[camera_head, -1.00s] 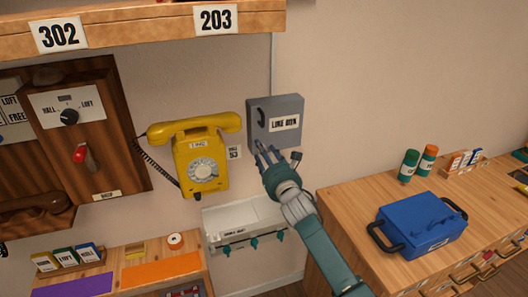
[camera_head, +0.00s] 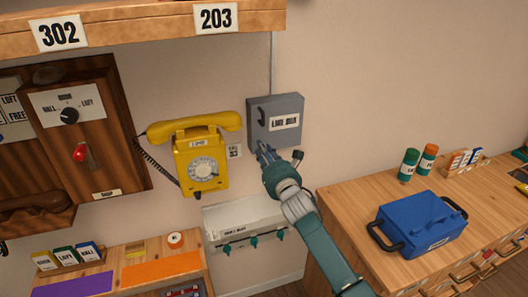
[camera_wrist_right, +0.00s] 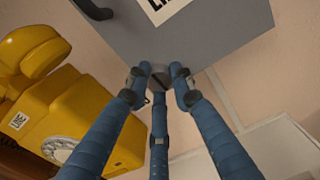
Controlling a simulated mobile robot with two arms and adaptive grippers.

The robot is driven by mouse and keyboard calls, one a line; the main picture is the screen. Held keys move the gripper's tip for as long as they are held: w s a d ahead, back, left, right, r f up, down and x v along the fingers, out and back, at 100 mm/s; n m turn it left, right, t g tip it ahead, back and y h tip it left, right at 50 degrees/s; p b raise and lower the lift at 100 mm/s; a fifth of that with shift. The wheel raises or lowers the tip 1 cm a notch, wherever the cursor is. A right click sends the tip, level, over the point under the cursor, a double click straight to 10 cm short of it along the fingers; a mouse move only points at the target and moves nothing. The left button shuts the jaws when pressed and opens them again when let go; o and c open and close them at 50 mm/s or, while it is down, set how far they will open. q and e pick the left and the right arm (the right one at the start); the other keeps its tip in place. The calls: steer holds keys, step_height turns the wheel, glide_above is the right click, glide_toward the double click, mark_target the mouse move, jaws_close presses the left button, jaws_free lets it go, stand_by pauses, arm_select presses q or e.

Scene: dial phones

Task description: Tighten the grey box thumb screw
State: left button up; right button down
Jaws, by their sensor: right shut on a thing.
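The grey box (camera_head: 275,120) hangs on the wall right of the yellow phone, with a dark handle and a "LINE" label on its front. My right gripper (camera_head: 266,150) is at the box's lower left edge. In the right wrist view, the thumb screw (camera_wrist_right: 159,75) is a small round slotted head at the underside of the grey box (camera_wrist_right: 185,35). The fingers of my right gripper (camera_wrist_right: 160,84) are shut around it, and partly hide it. My left gripper is not in view.
The yellow phone (camera_head: 200,155) hangs close on the left, its cord beside it. A white tray with teal hooks (camera_head: 243,222) is below. A wooden counter with a blue case (camera_head: 420,222) stands at the right.

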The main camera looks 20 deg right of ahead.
steer(key=n, duration=3.4)
steer(key=shift+r+n, duration=0.1)
steer(key=shift+n, duration=0.3)
stand_by(0.5)
steer(key=c, duration=1.5)
jaws_free()
